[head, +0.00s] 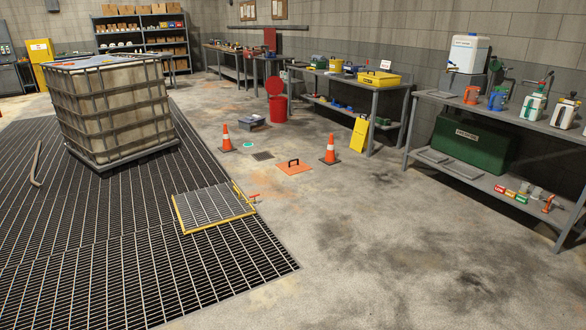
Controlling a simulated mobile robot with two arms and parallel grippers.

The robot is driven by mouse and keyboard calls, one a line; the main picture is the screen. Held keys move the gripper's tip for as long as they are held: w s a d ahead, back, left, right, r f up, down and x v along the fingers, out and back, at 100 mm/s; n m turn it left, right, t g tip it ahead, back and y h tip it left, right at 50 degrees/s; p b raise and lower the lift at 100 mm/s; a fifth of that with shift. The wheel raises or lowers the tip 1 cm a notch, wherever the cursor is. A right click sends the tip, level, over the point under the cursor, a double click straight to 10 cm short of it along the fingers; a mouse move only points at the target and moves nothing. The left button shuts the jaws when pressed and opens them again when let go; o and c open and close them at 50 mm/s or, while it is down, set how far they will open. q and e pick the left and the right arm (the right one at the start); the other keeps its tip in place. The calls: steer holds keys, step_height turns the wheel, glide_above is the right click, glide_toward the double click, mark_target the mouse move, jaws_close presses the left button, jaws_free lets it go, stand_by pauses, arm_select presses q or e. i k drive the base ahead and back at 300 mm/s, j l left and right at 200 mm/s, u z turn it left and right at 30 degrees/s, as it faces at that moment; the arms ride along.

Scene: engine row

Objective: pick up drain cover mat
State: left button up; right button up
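A flat orange mat with a black handle (296,169) lies on the concrete floor in the middle of the head view; it appears to be the drain cover mat. A small dark square drain (262,156) is in the floor just to its left and a little farther back, apart from the mat. Neither of my grippers shows in the head view.
Orange cones stand left (226,138) and right (329,150) of the mat. A yellow-edged grate panel (212,207) lies on the floor grating, nearer me. A caged tank (112,110) stands left. Workbenches line the right, including a grey bench (480,112). The front floor is clear.

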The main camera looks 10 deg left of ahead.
mark_target(294, 166)
steer(key=i+u, duration=0.2)
steer(key=i, duration=1.2)
steer(key=i+j+z, duration=0.15)
steer(key=i, duration=0.5)
steer(key=i+j, duration=0.1)
steer(key=i, duration=0.6)
steer(key=i+j+z, duration=0.1)
steer(key=i, duration=0.55)
steer(key=i+z, duration=0.15)
steer(key=i, duration=3)
steer(key=i+j+z, duration=0.15)
steer(key=i+j, duration=0.55)
steer(key=i+j+z, duration=0.15)
steer(key=i+j, duration=0.55)
steer(key=j, duration=0.1)
